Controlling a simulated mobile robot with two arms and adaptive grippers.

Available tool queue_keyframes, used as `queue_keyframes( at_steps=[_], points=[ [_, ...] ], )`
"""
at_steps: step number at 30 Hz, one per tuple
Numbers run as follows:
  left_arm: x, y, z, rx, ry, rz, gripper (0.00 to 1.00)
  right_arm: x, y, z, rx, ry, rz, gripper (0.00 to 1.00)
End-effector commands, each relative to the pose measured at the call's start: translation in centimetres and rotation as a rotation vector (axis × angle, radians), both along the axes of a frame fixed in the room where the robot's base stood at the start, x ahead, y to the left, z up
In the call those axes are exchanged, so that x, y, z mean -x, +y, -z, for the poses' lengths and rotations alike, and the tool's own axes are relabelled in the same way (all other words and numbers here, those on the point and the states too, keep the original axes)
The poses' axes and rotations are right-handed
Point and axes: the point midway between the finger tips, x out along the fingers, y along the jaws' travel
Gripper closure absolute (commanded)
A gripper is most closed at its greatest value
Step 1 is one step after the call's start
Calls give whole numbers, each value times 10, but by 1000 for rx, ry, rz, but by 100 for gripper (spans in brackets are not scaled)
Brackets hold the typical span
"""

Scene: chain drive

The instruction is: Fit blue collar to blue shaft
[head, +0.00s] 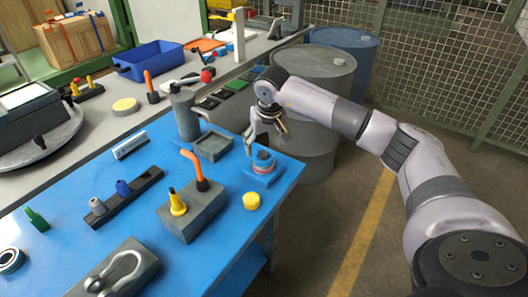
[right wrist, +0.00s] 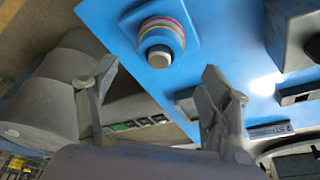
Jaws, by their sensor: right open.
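My right gripper (head: 268,128) is open and empty, above the far right corner of the blue table. Its two fingers stand wide apart in the right wrist view (right wrist: 160,88). Just beyond its fingers a round stack (head: 263,163) with coloured bands and a grey top sits on a square blue base (head: 258,178); the stack also shows in the right wrist view (right wrist: 160,42). A blue peg-like piece (head: 123,188) stands in a dark bar beside a grey one (head: 97,207). I cannot tell for sure which piece is the blue collar or the blue shaft. My left gripper is not in view.
A grey block (head: 192,215) holds a yellow piece and an orange hooked tool. A grey post with a red-knobbed lever (head: 187,115) and grey drum (head: 318,75) stand near my arm.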

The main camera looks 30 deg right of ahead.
Motion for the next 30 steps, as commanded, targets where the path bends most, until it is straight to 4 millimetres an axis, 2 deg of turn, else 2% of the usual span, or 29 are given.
queue_keyframes(
  at_steps=[3, 10, 15, 30],
  points=[
    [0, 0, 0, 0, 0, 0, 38, 6, 2, -26, 1, -4, -1, 28],
    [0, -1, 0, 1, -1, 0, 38, 14, 5, -55, 0, -2, -1, 28],
    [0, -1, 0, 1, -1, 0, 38, 16, 6, -61, 0, 0, -1, 28],
    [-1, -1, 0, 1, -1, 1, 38, 16, 5, -61, 0, 0, 0, 28]
  ],
)
